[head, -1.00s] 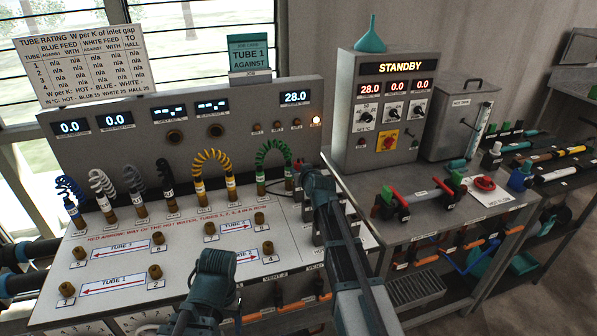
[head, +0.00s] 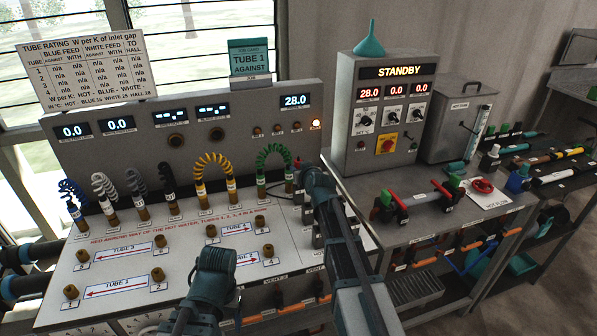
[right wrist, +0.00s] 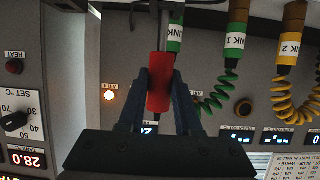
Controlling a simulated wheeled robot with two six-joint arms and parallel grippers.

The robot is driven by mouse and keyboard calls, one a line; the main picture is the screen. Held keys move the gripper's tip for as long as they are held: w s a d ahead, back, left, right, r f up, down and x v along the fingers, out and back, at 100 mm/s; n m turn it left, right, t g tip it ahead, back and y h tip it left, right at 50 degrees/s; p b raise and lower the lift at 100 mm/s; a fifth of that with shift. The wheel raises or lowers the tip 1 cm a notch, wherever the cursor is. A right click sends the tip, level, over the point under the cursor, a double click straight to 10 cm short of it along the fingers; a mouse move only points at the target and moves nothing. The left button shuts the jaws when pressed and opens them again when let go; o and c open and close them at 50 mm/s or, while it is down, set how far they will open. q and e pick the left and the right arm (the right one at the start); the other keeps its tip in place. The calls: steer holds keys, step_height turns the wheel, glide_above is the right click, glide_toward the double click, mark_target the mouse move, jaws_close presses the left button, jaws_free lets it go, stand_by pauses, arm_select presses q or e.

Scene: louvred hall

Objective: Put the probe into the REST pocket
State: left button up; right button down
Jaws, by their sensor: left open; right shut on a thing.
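The probe (right wrist: 159,85) shows in the right wrist view as a red handle with a dark stem. My right gripper (right wrist: 160,88) is shut on it, one finger on each side. In the head view the right gripper (head: 299,172) is at the right end of the bench panel, beside the green coil's plug, and its wrist hides part of what is there. My left gripper (head: 232,298) is low over the front of the bench, mostly hidden by its own wrist, with nothing seen in it. I cannot make out a REST label or pocket in either view.
The green coil (head: 273,150) and yellow coil (head: 212,158) stand close left of the right gripper. The STANDBY cabinet (head: 385,125) rises to its right. Brass ports dot the white bench top (head: 185,255). Red-and-green valve fittings (head: 390,207) stand on the grey table.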

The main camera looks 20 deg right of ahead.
step_height(320, 180, up, 10)
steer(key=p, duration=0.9)
steer(key=shift+r+p, duration=0.25)
steer(key=shift+p, duration=0.05)
arm_select(q)
step_height(320, 180, up, 10)
steer(key=shift+r, duration=0.15)
arm_select(e)
steer(key=shift+f, duration=0.1)
arm_select(q)
steer(key=c, duration=0.3)
steer(key=shift+d, duration=0.1)
steer(key=shift+c, duration=0.3)
arm_select(e)
steer(key=shift+w, duration=0.1)
